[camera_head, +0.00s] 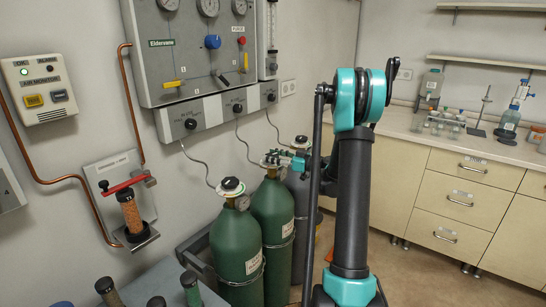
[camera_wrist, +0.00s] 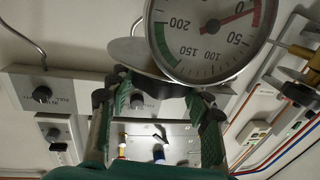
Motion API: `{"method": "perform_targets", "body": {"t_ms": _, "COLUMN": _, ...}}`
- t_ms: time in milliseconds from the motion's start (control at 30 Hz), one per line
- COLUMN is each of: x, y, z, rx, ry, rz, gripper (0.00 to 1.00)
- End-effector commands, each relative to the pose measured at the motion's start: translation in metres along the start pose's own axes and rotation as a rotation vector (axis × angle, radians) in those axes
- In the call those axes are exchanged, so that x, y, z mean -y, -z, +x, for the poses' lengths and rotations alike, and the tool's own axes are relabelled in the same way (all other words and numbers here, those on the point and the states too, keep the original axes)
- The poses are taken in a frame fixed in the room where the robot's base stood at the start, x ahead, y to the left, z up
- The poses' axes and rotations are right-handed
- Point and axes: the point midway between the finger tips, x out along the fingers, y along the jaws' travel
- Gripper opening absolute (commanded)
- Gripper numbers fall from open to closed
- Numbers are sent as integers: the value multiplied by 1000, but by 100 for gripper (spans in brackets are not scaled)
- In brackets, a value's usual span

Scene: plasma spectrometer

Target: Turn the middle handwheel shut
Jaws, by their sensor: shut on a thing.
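Three gas cylinders stand in a row by the wall: a left green one (camera_head: 237,262), a middle green one (camera_head: 272,212) and a grey one (camera_head: 299,190). My gripper (camera_head: 276,160) is at the top of the middle cylinder and covers most of its valve. In the wrist view, my gripper (camera_wrist: 160,90) has a finger on each side of the dark middle handwheel (camera_wrist: 155,78) and is shut on it. A round pressure gauge (camera_wrist: 212,35) is close beside the handwheel. How far the wheel is turned cannot be told.
The left cylinder's black handwheel (camera_head: 231,183) is near my gripper. Thin hoses rise to a wall panel (camera_head: 195,50) with gauges and knobs.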

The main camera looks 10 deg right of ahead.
Motion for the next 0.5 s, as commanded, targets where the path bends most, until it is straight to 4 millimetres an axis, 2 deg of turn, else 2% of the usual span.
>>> {"method": "perform_targets", "body": {"t_ms": 267, "x": 2, "y": 0, "z": 0, "rx": 0, "ry": -139, "rz": 0, "gripper": 20}}
{"method": "perform_targets", "body": {"t_ms": 500, "x": 3, "y": 0, "z": 0, "rx": 0, "ry": -351, "rz": 0, "gripper": 20}}
